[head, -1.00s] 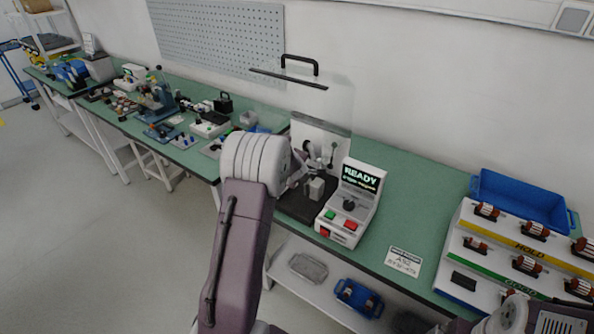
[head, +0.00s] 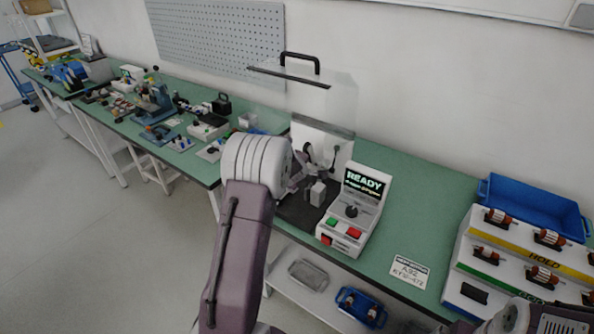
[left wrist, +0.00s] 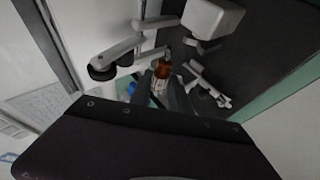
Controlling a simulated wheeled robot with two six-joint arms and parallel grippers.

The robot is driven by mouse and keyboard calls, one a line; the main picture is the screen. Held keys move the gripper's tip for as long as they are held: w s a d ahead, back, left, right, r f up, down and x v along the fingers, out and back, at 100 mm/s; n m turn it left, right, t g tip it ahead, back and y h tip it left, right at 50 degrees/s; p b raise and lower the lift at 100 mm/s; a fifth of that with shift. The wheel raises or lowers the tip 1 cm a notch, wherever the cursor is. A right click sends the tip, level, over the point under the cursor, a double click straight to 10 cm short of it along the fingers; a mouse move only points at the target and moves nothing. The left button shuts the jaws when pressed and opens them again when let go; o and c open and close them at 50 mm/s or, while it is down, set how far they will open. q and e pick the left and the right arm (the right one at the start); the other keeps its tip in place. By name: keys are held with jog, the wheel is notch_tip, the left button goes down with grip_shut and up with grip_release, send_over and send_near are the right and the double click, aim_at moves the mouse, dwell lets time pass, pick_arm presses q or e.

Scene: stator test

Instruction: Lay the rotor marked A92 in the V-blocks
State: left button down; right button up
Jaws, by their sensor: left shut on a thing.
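My left gripper (left wrist: 161,92) is shut on a rotor (left wrist: 160,72) with a copper-coloured body, a pale band and a metal shaft end; its marking is too small to read. In the head view my left gripper (head: 303,174) is at the test station, its fingers partly hidden by my arm, and the rotor cannot be made out. A grey block (head: 317,193), seemingly one of the V-blocks, stands on the station's dark base (head: 296,211). The held rotor appears apart from the blocks.
The control box (head: 352,212) beside the station reads READY. A card (head: 409,271) marked A92 lies on the green bench. A rack of rotors (head: 520,254) and a blue bin (head: 535,207) stand at right. A raised clear guard (head: 335,95) hangs above the station.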

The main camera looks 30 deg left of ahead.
pick_arm(q)
jog(key=shift+f+b, duration=1.2)
jog(key=shift+f, duration=0.3)
jog(key=shift+f, duration=0.1)
jog(key=shift+f+b, duration=0.95)
jog(key=shift+b, duration=0.05)
jog(key=shift+f, duration=0.25)
jog(key=c, duration=1.1)
grip_release()
jog(key=shift+c, duration=0.2)
jog(key=p+v, duration=0.1)
jog(key=v, duration=0.8)
